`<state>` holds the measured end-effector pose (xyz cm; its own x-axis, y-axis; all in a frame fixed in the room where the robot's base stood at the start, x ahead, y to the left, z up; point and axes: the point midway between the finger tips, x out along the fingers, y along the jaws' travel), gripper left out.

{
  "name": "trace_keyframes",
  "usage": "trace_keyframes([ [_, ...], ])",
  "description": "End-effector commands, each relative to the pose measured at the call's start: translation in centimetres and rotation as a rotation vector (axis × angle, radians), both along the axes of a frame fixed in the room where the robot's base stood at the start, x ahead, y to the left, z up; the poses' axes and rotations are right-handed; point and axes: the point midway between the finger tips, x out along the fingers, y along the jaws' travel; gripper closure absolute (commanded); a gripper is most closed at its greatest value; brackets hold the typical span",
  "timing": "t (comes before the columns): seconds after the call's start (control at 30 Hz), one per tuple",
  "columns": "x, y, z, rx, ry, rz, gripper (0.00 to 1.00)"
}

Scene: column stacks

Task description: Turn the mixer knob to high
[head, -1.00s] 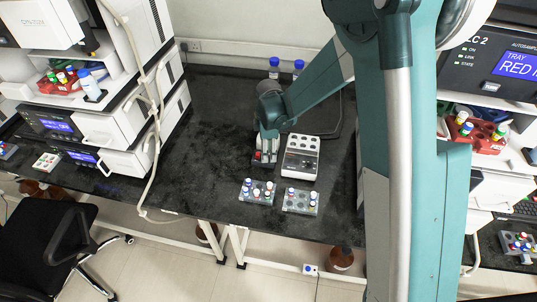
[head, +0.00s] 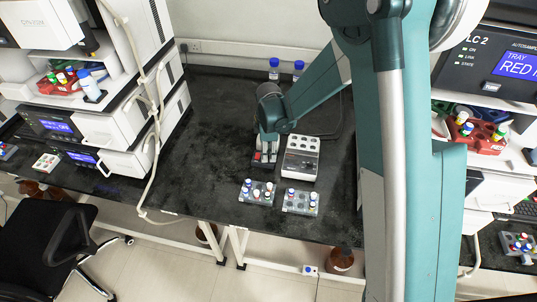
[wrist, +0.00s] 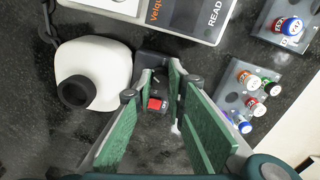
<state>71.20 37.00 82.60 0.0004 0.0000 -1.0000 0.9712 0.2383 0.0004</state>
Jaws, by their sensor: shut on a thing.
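The mixer (wrist: 108,62) has a white rounded body with a black cup in the wrist view. Its dark front carries a red switch (wrist: 157,104), visible between my fingers. In the head view the mixer (head: 263,164) stands on the bench, partly covered by my arm. My gripper (wrist: 159,82) points down at the mixer's front, with green-padded fingers converging on the small dark knob (wrist: 156,79). It is shut on the knob, which is mostly hidden between the fingertips. The knob's setting cannot be read.
A white heater block (head: 301,158) stands close to the mixer's right. Two vial racks, left (head: 257,193) and right (head: 300,200), sit in front, near the bench edge. Two blue-capped bottles stand behind. The dark bench (head: 205,150) is clear to the left.

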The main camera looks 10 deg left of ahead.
Motion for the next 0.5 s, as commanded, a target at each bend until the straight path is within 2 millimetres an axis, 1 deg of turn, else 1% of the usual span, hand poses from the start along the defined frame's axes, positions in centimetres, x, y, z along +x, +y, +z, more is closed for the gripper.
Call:
trace_keyframes([
  [0.27, -0.07, -0.02, -0.07, 0.0, 0.001, -0.101, 0.98],
  [0.5, -0.07, -0.01, -0.11, 0.0, 0.001, -0.261, 0.98],
])
